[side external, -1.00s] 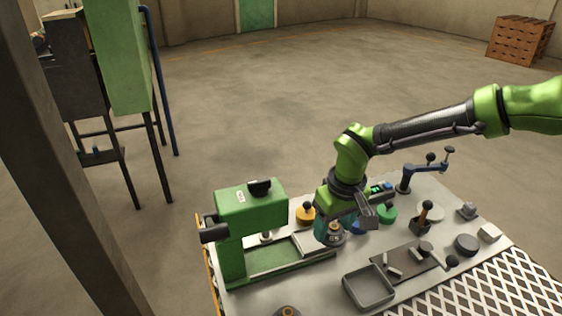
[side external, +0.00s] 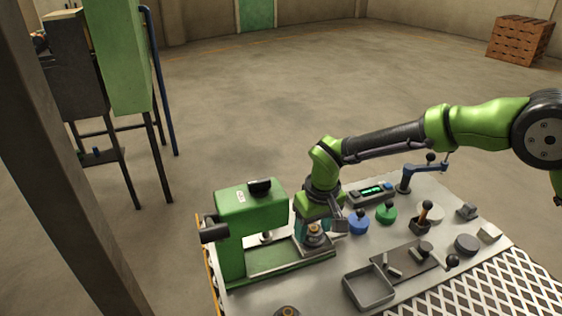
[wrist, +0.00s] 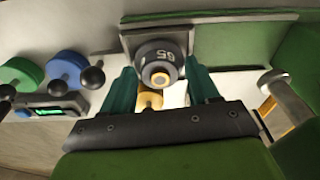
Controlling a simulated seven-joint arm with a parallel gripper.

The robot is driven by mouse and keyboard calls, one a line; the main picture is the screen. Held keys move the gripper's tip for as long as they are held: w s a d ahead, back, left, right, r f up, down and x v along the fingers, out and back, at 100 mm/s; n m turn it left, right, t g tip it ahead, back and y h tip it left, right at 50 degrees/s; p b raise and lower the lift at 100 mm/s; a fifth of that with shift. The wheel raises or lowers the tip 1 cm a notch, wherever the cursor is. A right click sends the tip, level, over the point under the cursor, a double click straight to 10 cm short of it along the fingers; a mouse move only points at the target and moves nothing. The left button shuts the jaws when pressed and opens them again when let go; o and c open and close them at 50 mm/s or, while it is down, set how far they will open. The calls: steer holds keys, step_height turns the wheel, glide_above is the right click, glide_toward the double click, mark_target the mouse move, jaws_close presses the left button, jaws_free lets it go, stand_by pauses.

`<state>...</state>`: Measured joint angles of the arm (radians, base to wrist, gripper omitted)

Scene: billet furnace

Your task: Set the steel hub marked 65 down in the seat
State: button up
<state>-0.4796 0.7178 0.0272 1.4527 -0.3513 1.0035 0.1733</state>
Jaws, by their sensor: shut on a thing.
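The steel hub marked 65 (wrist: 161,58) is a dark round part with a brass-coloured centre. My gripper (wrist: 162,85) is shut on it, with a teal finger on each side. In the side external view the hub (side external: 314,234) is in my gripper (side external: 314,240), at the right end of the green press's bed. A square grey plate (wrist: 129,42) shows right behind the hub in the wrist view and may be the seat. I cannot tell whether the hub touches it.
The green press (side external: 250,208) stands left of my gripper. Blue (side external: 358,224) and green (side external: 387,213) knobbed discs and a box with a lit display (side external: 371,193) are to the right. An empty grey tray (side external: 369,288) lies in front.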

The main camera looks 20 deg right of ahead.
mark_target(318, 234)
steer(key=shift+f, duration=0.15)
steer(key=o, duration=1.4)
step_height(318, 234, up, 12)
steer(key=s, duration=0.1)
steer(key=s+d+r+m+t+y, duration=0.1)
steer(key=s+d+r, duration=0.3)
steer(key=d, duration=0.2)
steer(key=s+d+r+m+t, duration=0.1)
steer(key=s+d+r, duration=0.3)
steer(key=d+r, duration=0.15)
steer(key=s+d+f+m+t, duration=0.2)
steer(key=s+d+m+t, duration=0.1)
steer(key=s+d, duration=0.6)
steer(key=shift+s+t+y, duration=0.4)
steer(key=shift+s, duration=1.8)
